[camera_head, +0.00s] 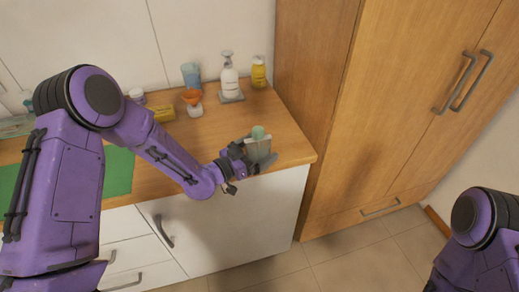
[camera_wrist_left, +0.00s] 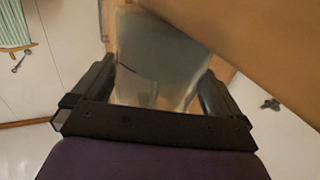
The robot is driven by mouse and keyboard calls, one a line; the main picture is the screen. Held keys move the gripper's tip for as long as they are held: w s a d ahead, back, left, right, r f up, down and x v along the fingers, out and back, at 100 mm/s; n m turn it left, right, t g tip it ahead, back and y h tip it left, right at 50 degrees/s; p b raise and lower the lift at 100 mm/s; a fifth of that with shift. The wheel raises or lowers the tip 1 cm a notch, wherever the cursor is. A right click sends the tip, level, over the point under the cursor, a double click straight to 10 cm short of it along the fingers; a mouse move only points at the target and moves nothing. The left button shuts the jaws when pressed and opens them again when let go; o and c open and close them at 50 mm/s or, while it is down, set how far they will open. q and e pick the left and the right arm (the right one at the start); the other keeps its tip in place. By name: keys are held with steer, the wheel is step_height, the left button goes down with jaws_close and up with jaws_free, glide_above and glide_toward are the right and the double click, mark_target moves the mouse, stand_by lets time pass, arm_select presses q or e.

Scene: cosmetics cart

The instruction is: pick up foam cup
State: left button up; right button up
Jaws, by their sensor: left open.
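A pale grey-green cup-like thing (camera_head: 257,132), which I take to be the foam cup, stands near the right front corner of the wooden counter. My left gripper (camera_head: 261,153) is at it and hides its lower part in the head view. In the left wrist view the cup (camera_wrist_left: 165,60) shows blurred and translucent between the two dark fingers of the left gripper (camera_wrist_left: 155,85). The jaws are open around it. I cannot tell whether a finger touches it. My right arm shows at the lower right, but its gripper is out of view.
A blue cup (camera_head: 191,76), a white pump bottle (camera_head: 229,78), a yellow bottle (camera_head: 258,72) and an orange-topped item (camera_head: 192,98) stand toward the wall. A tall wooden cabinet (camera_head: 400,100) rises right of the counter (camera_head: 215,122). A green mat (camera_head: 118,170) lies at left.

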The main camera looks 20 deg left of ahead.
arm_select(q)
steer(key=shift+d+r, duration=0.1)
steer(key=shift+d, duration=0.1)
steer(key=shift+s+r, duration=0.1)
steer(key=shift+s, duration=0.1)
steer(key=shift+a, duration=0.2)
steer(key=c, duration=1.1)
steer(key=shift+d, duration=0.1)
